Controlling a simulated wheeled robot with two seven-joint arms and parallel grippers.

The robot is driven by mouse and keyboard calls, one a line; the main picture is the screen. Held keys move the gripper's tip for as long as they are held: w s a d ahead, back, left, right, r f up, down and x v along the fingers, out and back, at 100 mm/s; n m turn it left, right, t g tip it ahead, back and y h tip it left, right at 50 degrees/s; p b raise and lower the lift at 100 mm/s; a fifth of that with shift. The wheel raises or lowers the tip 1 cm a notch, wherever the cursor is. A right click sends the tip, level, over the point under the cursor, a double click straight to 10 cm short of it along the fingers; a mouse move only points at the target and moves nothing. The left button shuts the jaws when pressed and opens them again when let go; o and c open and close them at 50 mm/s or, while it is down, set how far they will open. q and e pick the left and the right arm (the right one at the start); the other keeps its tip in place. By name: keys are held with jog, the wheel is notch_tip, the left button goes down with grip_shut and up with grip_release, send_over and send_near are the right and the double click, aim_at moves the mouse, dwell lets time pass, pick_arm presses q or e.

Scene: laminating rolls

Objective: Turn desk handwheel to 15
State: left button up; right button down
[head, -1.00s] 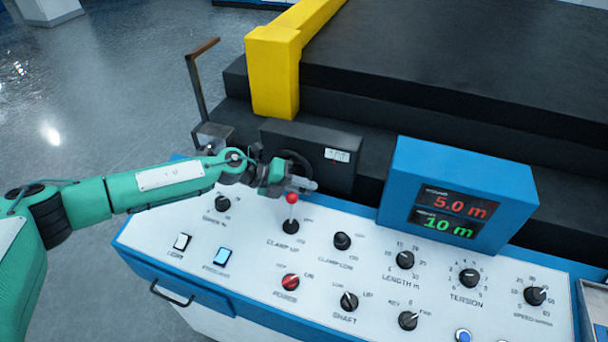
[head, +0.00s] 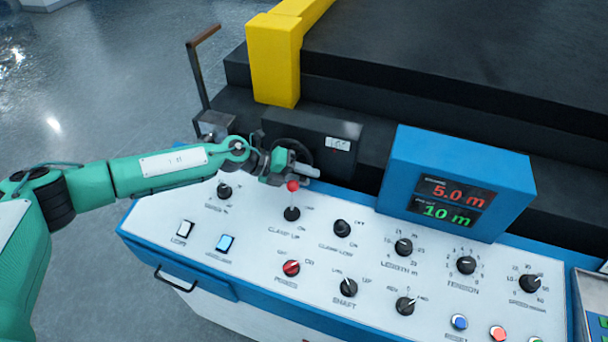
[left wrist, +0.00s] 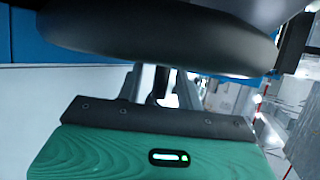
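The desk handwheel (head: 304,149) is a dark ring on the near face of a black box behind the control panel, partly hidden by my left gripper. My left gripper (head: 305,170) is at the wheel's near side, just above the red-balled lever. In the left wrist view a thick dark rounded rim (left wrist: 160,42), apparently the wheel, crosses above the grey fingers (left wrist: 158,84). The fingertips pass behind it, so their gap and any contact are unclear. A small white label or readout (head: 338,144) on the box is too small to read. My right gripper is out of view.
The red-balled clamp lever (head: 292,187) stands close below the left gripper. The white panel (head: 260,265) carries several knobs and buttons. A blue display box (head: 400,180) reads 5.0 m and 10 m. A yellow post (head: 273,62) and a crank handle (head: 195,75) stand behind.

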pick_arm(q)
jog(key=b+v, duration=0.4)
jog(key=v, duration=0.9)
jog(key=shift+a+r, duration=0.15)
jog(key=shift+a, duration=0.25)
jog(key=shift+s+d, duration=0.1)
jog(key=shift+d, duration=0.05)
